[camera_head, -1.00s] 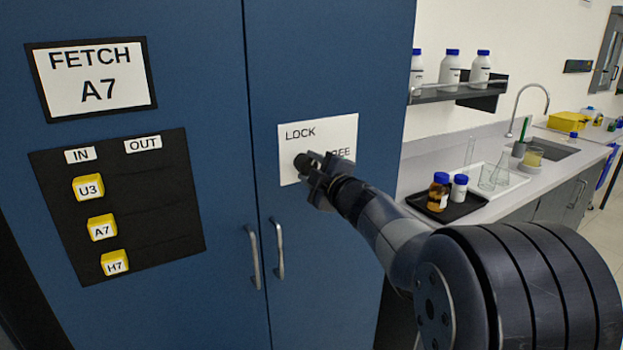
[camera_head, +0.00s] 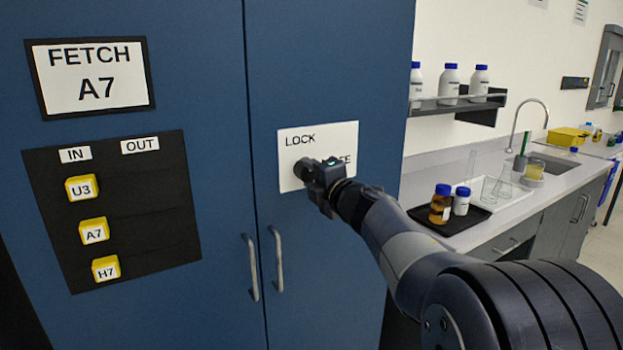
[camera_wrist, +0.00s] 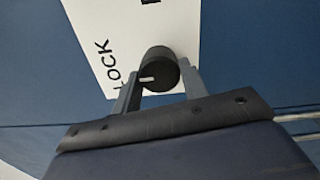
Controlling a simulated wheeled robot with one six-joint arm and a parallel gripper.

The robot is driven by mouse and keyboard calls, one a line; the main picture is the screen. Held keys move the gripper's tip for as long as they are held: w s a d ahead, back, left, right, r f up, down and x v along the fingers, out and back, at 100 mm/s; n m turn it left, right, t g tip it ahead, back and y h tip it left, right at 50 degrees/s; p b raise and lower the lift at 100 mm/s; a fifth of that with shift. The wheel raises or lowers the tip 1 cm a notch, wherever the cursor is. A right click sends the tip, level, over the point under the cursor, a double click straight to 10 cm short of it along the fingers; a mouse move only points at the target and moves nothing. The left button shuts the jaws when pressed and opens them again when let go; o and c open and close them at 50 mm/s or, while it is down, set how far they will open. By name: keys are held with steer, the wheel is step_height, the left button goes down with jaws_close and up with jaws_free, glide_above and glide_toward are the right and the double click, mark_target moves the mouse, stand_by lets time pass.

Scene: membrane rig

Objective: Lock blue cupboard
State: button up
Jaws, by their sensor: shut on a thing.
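The blue cupboard (camera_head: 330,70) stands close in front, with both doors flush. A white label (camera_head: 345,135) on its right door reads LOCK at upper left, with a second, partly hidden word at right. A round black knob (camera_head: 302,168) sits on the label; it also shows in the wrist view (camera_wrist: 158,66). My gripper (camera_head: 312,172) is at the knob, its two fingers on either side, shut on it. In the wrist view a short white mark on the knob's face points left, toward the side with the LOCK word.
Two vertical door handles (camera_head: 252,268) hang below the knob. A black panel (camera_head: 150,225) with yellow tags is on the left door, under a FETCH A7 sign (camera_head: 95,77). At right, a counter (camera_head: 490,235) holds bottles on a black tray (camera_head: 452,220).

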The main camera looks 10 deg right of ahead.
stand_by(0.4)
steer(key=o, duration=1)
steer(key=v, duration=1)
steer(key=shift+s+d, duration=0.1)
steer(key=shift+s, duration=0.3)
steer(key=shift+w, duration=0.1)
steer(key=x, duration=1.1)
